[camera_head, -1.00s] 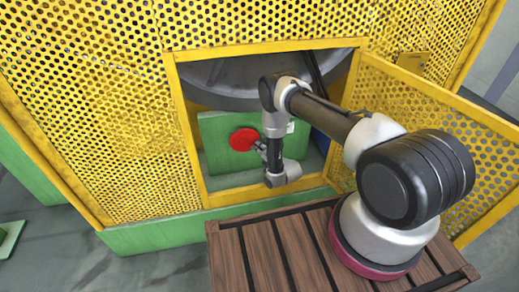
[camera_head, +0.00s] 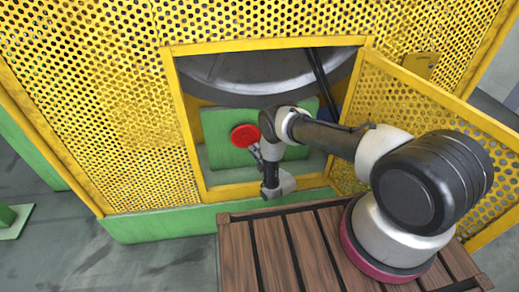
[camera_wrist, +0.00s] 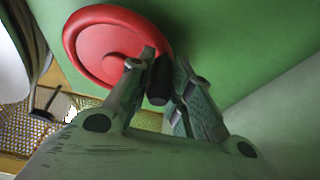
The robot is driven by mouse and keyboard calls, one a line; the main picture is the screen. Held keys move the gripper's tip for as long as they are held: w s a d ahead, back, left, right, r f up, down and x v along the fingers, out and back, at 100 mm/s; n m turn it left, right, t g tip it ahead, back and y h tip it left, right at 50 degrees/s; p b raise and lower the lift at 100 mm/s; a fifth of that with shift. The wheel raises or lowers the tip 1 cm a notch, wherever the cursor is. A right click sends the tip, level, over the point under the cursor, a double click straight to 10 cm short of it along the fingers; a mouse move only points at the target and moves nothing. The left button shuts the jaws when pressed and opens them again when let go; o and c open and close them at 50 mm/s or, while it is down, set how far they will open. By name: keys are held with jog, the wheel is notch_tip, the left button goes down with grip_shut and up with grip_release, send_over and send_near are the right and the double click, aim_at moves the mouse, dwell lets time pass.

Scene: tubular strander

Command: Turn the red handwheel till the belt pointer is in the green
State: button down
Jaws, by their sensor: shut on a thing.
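The red handwheel (camera_head: 244,136) sits on the green panel (camera_head: 218,152) inside the opening, and its red disc also shows in the wrist view (camera_wrist: 95,45). My gripper (camera_head: 255,150) is at the lower right of the wheel. In the wrist view its two fingers (camera_wrist: 160,76) are shut on the wheel's dark handle (camera_wrist: 159,82), near the rim. I cannot make out the belt pointer or its green zone in either view; my arm covers part of the panel.
A yellow mesh guard (camera_head: 90,90) surrounds the opening. Its door (camera_head: 420,125) stands open at the right. A large grey drum (camera_head: 230,72) is above the panel. A slatted wooden platform (camera_head: 235,258) is in front, and a green base beam (camera_head: 160,222) runs below the opening.

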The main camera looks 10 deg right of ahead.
aim_at(244, 147)
jog(key=a+m, duration=0.1)
jog(key=f+m+t, duration=0.1)
jog(key=m, duration=0.1)
jog(key=shift+s+a+m, duration=0.1)
jog(key=shift+a+m, duration=0.2)
jog(key=shift+a, duration=0.1)
jog(key=shift+a+f+m+t, duration=0.1)
jog(key=shift+a+m+t, duration=0.35)
jog(key=shift+m, duration=0.4)
jog(key=shift+a+m+t, duration=0.35)
jog(key=shift+a+m, duration=0.05)
jog(key=shift+m, duration=0.45)
jog(key=c, duration=1.3)
grip_release()
jog(key=r+v, duration=0.2)
jog(key=v, duration=1)
jog(key=shift+s+r, duration=0.15)
jog(key=shift+s, duration=0.5)
jog(key=shift+s+d, duration=0.1)
jog(key=shift+d, duration=0.05)
